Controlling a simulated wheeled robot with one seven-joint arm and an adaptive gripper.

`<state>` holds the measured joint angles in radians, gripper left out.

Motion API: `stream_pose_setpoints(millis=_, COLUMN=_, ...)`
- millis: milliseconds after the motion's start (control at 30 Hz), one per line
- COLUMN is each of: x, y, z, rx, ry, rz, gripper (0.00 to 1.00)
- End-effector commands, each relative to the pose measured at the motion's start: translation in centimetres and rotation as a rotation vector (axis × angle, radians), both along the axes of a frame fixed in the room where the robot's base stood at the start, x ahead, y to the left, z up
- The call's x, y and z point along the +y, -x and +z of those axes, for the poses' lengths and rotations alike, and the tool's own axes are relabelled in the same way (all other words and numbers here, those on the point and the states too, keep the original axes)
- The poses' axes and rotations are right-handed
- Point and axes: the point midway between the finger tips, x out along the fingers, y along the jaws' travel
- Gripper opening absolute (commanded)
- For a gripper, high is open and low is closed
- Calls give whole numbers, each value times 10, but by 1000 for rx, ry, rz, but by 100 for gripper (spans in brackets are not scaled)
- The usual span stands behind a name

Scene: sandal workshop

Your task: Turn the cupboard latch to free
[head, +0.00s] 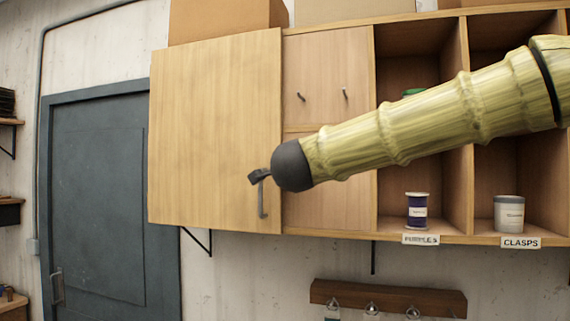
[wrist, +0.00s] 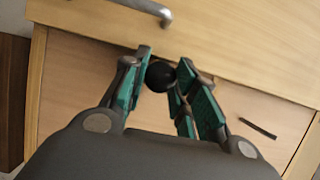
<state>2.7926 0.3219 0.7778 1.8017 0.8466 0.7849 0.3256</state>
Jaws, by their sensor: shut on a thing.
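The cupboard door (head: 215,130) is a pale wooden panel at the left end of the wall cupboard. A grey bar handle (head: 262,202) is near its lower right corner; the handle also shows at the top of the wrist view (wrist: 148,8). My gripper (head: 258,176) is at the door's right edge, just above the handle in the head view. In the wrist view its teal-padded fingers are shut on a round black knob (wrist: 160,75), which looks like the latch. The latch's turned angle cannot be told, and my gripper hides it in the head view.
Right of the door is a wooden section with two dark pegs (head: 345,93). Open compartments farther right hold a purple spool (head: 417,207) and a grey-white tin (head: 509,214). A rack (head: 388,298) hangs below. A dark door (head: 100,200) stands left.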

Motion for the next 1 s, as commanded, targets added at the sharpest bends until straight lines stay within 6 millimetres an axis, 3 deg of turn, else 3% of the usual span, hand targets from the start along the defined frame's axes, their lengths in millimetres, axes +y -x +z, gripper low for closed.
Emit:
stream_pose_setpoints(millis=333, x=0, y=0, z=0, rx=1, ry=2, rz=0, gripper=4)
stream_pose_setpoints(millis=367, x=0, y=0, z=0, rx=1, ry=2, rz=0, gripper=32)
stream_pose_setpoints(millis=467, x=0, y=0, z=0, rx=1, ry=2, rz=0, gripper=50)
stream_pose_setpoints(millis=833, x=0, y=2, z=0, rx=0, ry=2, rz=0, gripper=51)
stream_pose_setpoints(millis=1000, x=-2, y=18, z=1, rx=0, ry=2, rz=0, gripper=51)
